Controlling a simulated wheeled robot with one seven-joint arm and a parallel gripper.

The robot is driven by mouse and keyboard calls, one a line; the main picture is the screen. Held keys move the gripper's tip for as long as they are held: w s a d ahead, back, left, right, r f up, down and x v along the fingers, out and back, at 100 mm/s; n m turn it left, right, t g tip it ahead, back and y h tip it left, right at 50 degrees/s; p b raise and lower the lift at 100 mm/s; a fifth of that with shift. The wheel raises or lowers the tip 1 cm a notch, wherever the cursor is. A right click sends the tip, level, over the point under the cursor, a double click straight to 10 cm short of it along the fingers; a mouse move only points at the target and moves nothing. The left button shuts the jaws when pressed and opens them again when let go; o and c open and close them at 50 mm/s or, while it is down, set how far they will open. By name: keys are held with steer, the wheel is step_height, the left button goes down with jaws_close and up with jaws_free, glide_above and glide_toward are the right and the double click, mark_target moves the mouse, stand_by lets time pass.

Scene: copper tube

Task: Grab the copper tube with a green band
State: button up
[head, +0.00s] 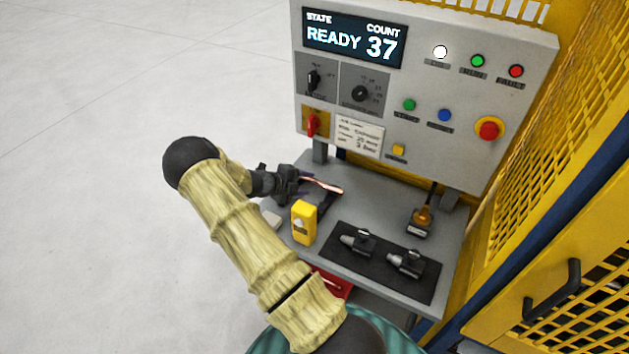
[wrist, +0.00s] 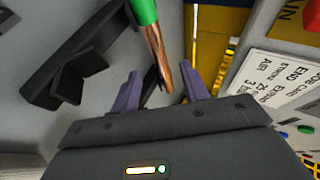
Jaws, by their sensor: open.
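The copper tube (head: 326,187) lies over the grey bench top in the head view, reaching right from my gripper (head: 300,184). In the wrist view the copper tube (wrist: 157,56) comes down from the top edge, with its green band (wrist: 144,10) at the top. My gripper (wrist: 162,82) is open. The tube's near end shows between its two purple fingers, with gaps on both sides. I cannot tell how deep the tube sits between them. The green band is not clear in the head view.
A black rack (wrist: 75,60) stands beside the tube. On the bench (head: 370,205) are a yellow device (head: 304,222), a black mat (head: 345,265) with two dark tools, and an amber-topped tool (head: 421,221). The control panel (head: 430,80) rises behind; a yellow mesh guard (head: 545,130) is right.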

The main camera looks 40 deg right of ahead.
mark_target(316, 183)
steer(key=x, duration=0.1)
steer(key=p+x, duration=0.1)
steer(key=shift+s+d, duration=0.25)
steer(key=shift+d, duration=0.05)
steer(key=shift+d+f, duration=0.35)
steer(key=shift+w+a, duration=0.1)
steer(key=shift+c, duration=0.3)
jaws_close()
